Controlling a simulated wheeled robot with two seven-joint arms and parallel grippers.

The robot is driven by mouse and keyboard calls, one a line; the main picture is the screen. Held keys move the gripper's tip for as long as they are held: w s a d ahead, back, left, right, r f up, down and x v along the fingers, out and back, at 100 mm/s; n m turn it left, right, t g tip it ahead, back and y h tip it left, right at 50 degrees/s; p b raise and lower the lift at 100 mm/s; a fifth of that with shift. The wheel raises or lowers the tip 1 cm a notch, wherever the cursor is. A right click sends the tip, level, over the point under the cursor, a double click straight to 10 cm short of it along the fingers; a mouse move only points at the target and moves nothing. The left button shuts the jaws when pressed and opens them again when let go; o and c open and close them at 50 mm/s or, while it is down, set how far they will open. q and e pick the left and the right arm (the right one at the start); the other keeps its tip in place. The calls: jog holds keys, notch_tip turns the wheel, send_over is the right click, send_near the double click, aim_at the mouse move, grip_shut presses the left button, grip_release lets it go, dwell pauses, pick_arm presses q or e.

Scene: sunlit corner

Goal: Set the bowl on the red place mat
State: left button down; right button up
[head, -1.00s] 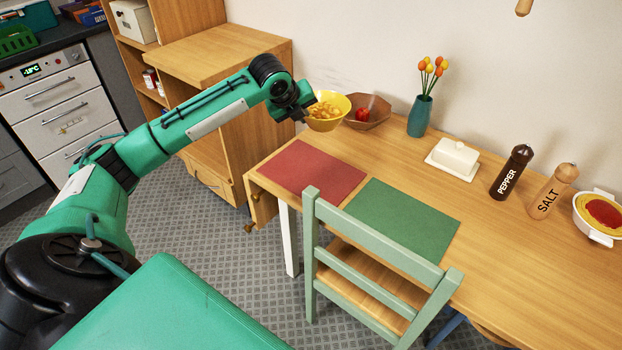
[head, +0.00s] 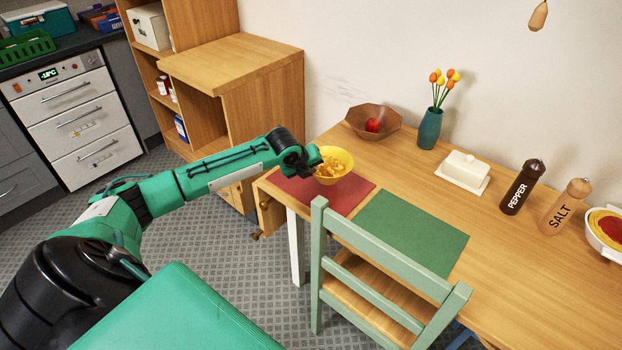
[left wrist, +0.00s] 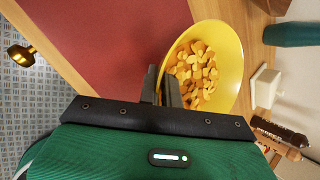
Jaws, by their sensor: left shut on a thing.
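A yellow bowl (head: 336,166) holding orange-brown snack pieces is at the tip of my left gripper (head: 314,161). The gripper is shut on the bowl's near-left rim. The bowl also shows in the left wrist view (left wrist: 234,60), beside the gripper fingers (left wrist: 164,88). The red place mat (head: 340,200) lies on the table's left end, and the bowl is over its back part. In the left wrist view the red mat (left wrist: 110,40) fills the area ahead of the fingers. I cannot tell whether the bowl touches the mat. My right gripper is not in view.
A green mat (head: 412,232) lies to the right, with a green chair (head: 390,250) in front. Behind stand a brown bowl (head: 357,120) with a red fruit, a teal vase (head: 430,128), a butter dish (head: 463,170) and pepper (head: 521,187) and salt (head: 566,206) mills.

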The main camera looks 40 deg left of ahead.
pick_arm(q)
notch_tip(320, 180, down, 4)
jog(key=shift+r, duration=0.2)
jog(key=c, duration=1.6)
grip_release()
jog(key=shift+f, duration=0.1)
jog(key=v, duration=1.2)
